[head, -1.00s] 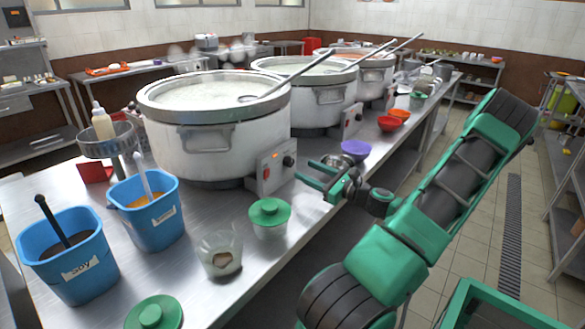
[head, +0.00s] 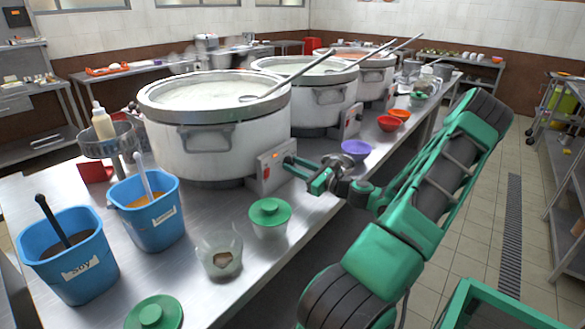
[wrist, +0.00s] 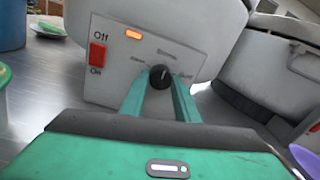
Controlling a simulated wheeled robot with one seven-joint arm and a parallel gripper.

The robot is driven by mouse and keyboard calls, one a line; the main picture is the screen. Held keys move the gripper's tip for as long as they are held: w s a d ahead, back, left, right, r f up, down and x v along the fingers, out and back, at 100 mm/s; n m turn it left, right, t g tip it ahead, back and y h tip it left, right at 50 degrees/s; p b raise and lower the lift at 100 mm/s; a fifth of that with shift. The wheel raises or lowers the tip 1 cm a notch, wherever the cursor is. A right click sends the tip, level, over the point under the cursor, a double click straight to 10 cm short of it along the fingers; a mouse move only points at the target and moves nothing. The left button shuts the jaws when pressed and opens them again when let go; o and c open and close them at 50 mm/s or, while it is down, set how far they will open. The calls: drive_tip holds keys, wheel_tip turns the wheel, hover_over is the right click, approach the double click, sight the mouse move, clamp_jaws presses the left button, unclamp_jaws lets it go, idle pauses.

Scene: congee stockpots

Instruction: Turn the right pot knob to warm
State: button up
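The front large pot (head: 208,140) has a control panel (head: 277,167) on its right side. In the wrist view the panel (wrist: 112,78) carries a black knob (wrist: 163,76) with a light pointer mark near its top. Small labels around the knob are too blurred to read. My gripper (head: 290,163) reaches the panel from the right. In the wrist view its two green fingers (wrist: 161,92) stand apart on either side of the knob's lower part. Whether they touch it is not clear. The knob is hidden by my gripper in the head view.
A red Off/On switch (wrist: 97,55) and a lit orange lamp (wrist: 133,34) are left of the knob. A green-lidded container (head: 269,217) and a clear cup (head: 220,253) stand in front. A purple bowl (head: 355,150) and a second pot (head: 318,95) are beyond.

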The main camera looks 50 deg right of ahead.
drive_tip(key=shift+a, duration=0.15)
drive_tip(key=shift+n, duration=0.3)
drive_tip(key=n, duration=1.3)
drive_tip(key=shift+n+y, duration=0.3)
drive_tip(key=shift+f, duration=0.1)
drive_tip(key=o, duration=1)
drive_tip(key=shift+o, duration=0.2)
drive_tip(key=shift+d, duration=0.2)
